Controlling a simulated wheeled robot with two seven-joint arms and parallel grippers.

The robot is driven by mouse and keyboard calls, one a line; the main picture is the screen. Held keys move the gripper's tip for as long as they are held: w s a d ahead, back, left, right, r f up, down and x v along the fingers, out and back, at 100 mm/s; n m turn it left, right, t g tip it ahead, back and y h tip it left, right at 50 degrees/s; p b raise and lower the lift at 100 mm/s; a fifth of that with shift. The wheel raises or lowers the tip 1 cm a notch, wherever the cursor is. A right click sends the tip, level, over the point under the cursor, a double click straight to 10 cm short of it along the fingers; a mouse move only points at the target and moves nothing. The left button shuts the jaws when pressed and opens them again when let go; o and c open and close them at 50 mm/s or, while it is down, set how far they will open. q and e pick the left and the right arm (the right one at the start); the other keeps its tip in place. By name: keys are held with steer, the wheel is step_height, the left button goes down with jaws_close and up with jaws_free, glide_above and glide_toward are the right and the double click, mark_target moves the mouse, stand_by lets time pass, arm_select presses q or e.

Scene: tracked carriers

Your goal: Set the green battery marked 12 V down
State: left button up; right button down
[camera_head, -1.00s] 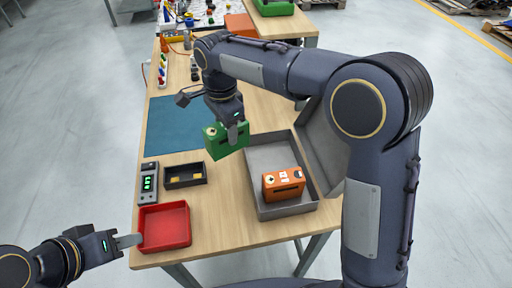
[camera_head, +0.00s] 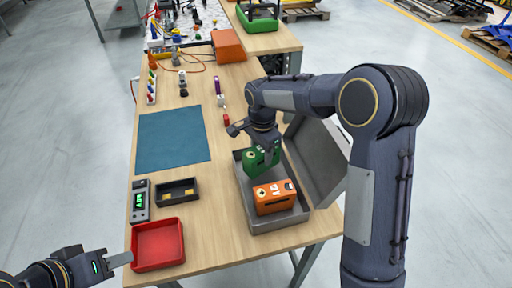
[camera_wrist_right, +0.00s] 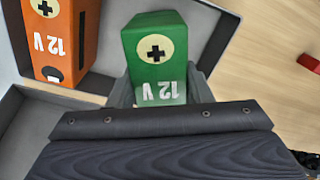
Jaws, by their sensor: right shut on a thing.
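The green battery (camera_head: 256,161) is at the far end of the grey open case (camera_head: 246,205). The right wrist view shows it (camera_wrist_right: 155,50) with a plus mark and "12 V". My right gripper (camera_head: 266,147) is shut on it from above; its fingers show on both sides in the right wrist view. The battery's underside is hidden, so I cannot tell whether it touches the case floor. An orange battery (camera_head: 272,197), also marked 12 V (camera_wrist_right: 62,40), stands in the near part of the case. My left gripper (camera_head: 120,259) is beside the red tray, its opening unclear.
The case's lid (camera_head: 318,160) stands open on the right. A red tray (camera_head: 158,244), a black bin (camera_head: 177,191) and a meter (camera_head: 139,202) are on the left of the table. A blue mat (camera_head: 173,141) lies bare behind them.

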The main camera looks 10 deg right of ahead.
steer(key=shift+w+d+f, duration=0.1)
steer(key=shift+d+f, duration=0.05)
steer(key=shift+f, duration=1.45)
steer(key=shift+f, duration=0.15)
steer(key=c, duration=0.7)
jaws_free()
steer(key=shift+f, duration=0.1)
